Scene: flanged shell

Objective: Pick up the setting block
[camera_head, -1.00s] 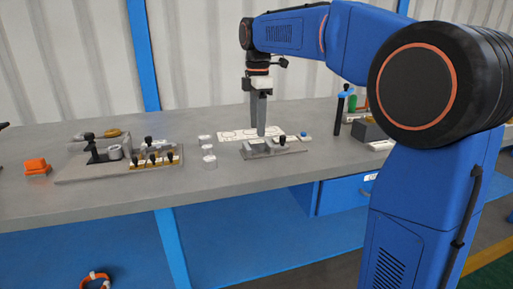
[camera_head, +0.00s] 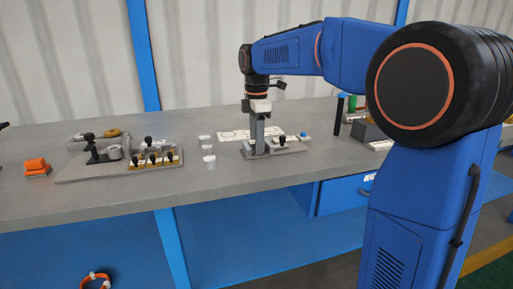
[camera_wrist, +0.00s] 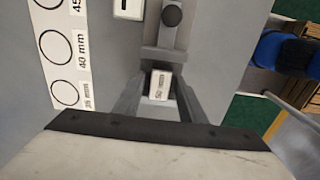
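The setting block, a small pale block with printed mm lettering (camera_wrist: 160,86), sits on a grey fixture. My gripper (camera_wrist: 160,92) points down with one finger on each side of the block. The fingers are apart and close to its sides; firm contact cannot be made out. In the head view my gripper (camera_head: 257,151) is low at the left end of the fixture (camera_head: 290,150), and the block is mostly hidden there.
A white card with printed circles (camera_wrist: 62,60) lies beside the fixture. A black knob (camera_wrist: 172,15) stands on the fixture close to my gripper. Small clear-and-white pieces (camera_head: 208,160) stand to the left. A second fixture with black knobs (camera_head: 153,158) is farther left.

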